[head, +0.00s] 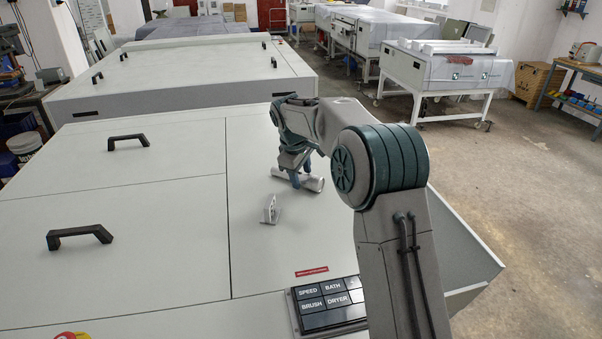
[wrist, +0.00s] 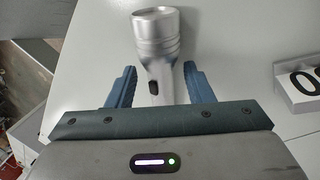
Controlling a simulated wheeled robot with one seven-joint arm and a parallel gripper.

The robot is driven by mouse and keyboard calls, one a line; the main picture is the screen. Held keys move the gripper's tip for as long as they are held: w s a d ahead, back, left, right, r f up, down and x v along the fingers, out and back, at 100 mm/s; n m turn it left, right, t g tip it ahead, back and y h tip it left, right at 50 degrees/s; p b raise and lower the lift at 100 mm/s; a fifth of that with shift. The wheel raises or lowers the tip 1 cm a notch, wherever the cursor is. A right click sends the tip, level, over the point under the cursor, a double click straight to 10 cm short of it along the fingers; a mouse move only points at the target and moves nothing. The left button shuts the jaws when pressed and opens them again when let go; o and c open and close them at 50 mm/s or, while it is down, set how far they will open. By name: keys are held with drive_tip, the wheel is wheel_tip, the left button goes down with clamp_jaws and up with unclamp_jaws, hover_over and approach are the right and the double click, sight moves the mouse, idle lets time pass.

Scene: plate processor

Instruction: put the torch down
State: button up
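A silver torch (head: 314,184) lies on its side on the pale top of the large machine (head: 260,245). In the wrist view the torch (wrist: 155,35) has its wide head at the top and a dark switch on its handle. My gripper (wrist: 159,85) is open, with one blue finger on each side of the handle and a visible gap on both sides. The handle's rear end is hidden behind the gripper body. In the head view my gripper (head: 296,180) is down at the torch, partly covering it.
A small white stand (head: 270,210) is close to the torch on the near side; a white block with dark digits (wrist: 298,85) shows at right in the wrist view. Black handles (head: 80,237) stand up on the left panels. A button panel (head: 328,305) is at the near edge.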

drive_tip(key=shift+r, duration=0.1)
drive_tip(key=v, duration=1.1)
drive_tip(key=s+d+r+m, duration=0.3)
drive_tip(key=s+d, duration=0.2)
drive_tip(key=s, duration=0.4)
drive_tip(key=s+d+f+m, duration=0.2)
drive_tip(key=s+d+f, duration=0.1)
drive_tip(key=s, duration=0.6)
drive_tip(key=s+d+f+m+y, duration=0.1)
drive_tip(key=s+d+f+m, duration=0.2)
drive_tip(key=s, duration=0.6)
drive_tip(key=s+d+f+m+t+b, duration=0.1)
drive_tip(key=s+d+f+m, duration=0.2)
drive_tip(key=s, duration=0.5)
drive_tip(key=shift+s+d+f+y, duration=0.3)
drive_tip(key=shift+s+d+f, duration=0.05)
drive_tip(key=shift+s+d, duration=0.1)
drive_tip(key=shift+s+f+m, duration=0.3)
drive_tip(key=shift+f, duration=0.1)
